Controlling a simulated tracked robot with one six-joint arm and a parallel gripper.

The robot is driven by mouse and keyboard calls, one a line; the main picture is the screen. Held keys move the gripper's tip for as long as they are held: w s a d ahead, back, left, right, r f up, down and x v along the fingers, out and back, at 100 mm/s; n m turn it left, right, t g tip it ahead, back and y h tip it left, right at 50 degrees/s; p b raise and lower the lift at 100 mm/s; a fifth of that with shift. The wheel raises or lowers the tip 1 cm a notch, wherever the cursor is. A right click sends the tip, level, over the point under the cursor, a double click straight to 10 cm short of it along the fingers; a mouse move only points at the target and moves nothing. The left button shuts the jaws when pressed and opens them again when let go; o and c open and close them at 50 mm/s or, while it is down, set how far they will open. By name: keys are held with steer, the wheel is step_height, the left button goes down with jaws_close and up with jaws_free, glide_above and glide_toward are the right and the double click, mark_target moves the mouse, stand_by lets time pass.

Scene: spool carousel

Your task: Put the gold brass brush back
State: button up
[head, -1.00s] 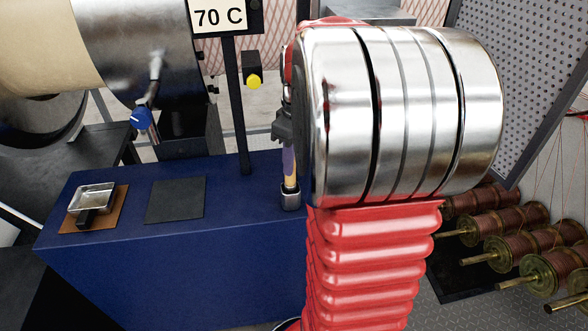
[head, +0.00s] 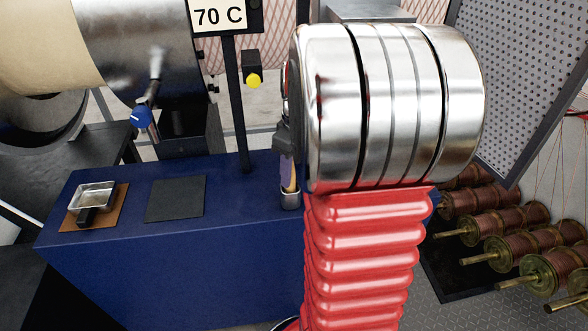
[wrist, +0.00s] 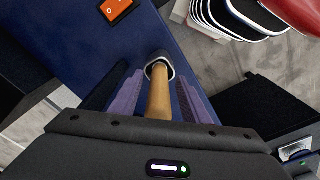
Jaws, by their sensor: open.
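The brush shows as a tan handle (head: 291,174) standing in a small metal cup (head: 290,200) on the blue bench. Its gold brass end is not visible. In the wrist view the tan handle (wrist: 159,100) runs into the cup's rim (wrist: 169,66). My gripper (head: 287,183) is above the cup, its purple fingers pointing down. In the wrist view my gripper (wrist: 157,92) is open, with a finger on each side of the handle and gaps between. The handle's upper part is hidden by my gripper.
The blue bench (head: 180,265) also holds a dark square pad (head: 175,199) and a metal tray (head: 93,197) on a brown mat. A black post with a "70 C" sign (head: 219,16) stands behind. Copper-coloured spools (head: 508,251) lie to the right.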

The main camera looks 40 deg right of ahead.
step_height(320, 180, up, 12)
steer(key=shift+s, duration=0.45)
stand_by(0.4)
steer(key=shift+r, duration=0.1)
stand_by(0.4)
steer(key=s+a+f+m+t, duration=0.1)
steer(key=s+a, duration=0.2)
steer(key=a, duration=0.6)
steer(key=s+a+f+m+t, duration=0.1)
steer(key=s+a+t, duration=0.1)
steer(key=a, duration=0.7)
steer(key=s+a+f+t, duration=0.1)
steer(key=s+a, duration=0.2)
steer(key=a, duration=0.6)
steer(key=shift+s+a+f+m+t, duration=0.3)
steer(key=shift+f+m+t, duration=0.05)
steer(key=shift+m+t, duration=0.05)
